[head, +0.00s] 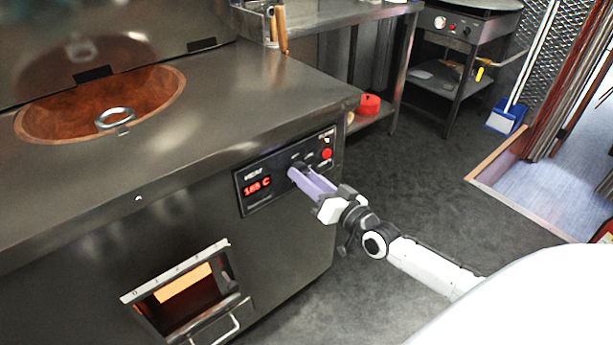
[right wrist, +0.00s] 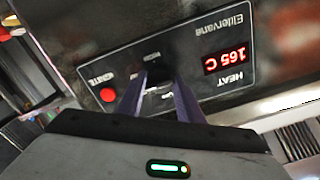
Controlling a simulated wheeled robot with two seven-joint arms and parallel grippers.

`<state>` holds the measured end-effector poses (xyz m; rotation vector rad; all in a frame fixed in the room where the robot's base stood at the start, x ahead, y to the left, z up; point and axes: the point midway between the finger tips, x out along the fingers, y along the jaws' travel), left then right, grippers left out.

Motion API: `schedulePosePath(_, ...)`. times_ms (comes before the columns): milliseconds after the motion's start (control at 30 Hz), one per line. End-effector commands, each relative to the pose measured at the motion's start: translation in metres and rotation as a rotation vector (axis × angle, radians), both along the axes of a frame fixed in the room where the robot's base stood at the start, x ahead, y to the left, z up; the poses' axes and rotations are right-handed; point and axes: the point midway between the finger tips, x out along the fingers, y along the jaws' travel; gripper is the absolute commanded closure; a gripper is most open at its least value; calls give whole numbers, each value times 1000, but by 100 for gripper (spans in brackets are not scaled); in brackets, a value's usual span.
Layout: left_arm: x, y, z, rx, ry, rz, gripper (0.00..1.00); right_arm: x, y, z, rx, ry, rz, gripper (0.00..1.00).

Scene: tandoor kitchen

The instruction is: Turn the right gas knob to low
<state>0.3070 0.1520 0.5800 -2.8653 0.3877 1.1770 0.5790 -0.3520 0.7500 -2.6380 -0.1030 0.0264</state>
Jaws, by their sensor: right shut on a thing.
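A dark control panel (head: 252,198) sits on the front of the steel tandoor counter. It has a red display (head: 257,187) reading 165 C and a red button (head: 327,153). My right gripper (head: 293,173) reaches the panel from the right, with its purple fingers at the panel between display and button. In the right wrist view, my right gripper (right wrist: 165,80) has its fingers on both sides of a small black knob (right wrist: 157,72) and is shut on it. The fingers partly hide the knob and its labels, so its setting cannot be read. My left gripper is not in view.
A copper tandoor mouth (head: 60,105) with a metal ring (head: 114,119) is in the counter top. An open hatch (head: 190,290) glows orange below. A side table (head: 462,55) and a blue dustpan (head: 503,120) stand farther back. The dark floor right of the counter is clear.

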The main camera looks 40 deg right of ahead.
Motion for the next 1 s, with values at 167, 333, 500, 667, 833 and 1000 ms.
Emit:
schedulePosePath(167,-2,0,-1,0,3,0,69,0,1,0,164,13,1,89)
schedulePosePath(333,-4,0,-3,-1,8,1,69,0,1,0,303,24,1,89)
schedulePosePath(500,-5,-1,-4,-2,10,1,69,0,1,0,413,33,1,89)
schedulePosePath(667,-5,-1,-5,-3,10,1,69,0,1,0,483,39,2,89)
schedulePosePath(833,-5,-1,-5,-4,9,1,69,0,1,0,527,43,1,89)
schedulePosePath(1000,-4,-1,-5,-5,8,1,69,0,1,1,544,44,1,89)
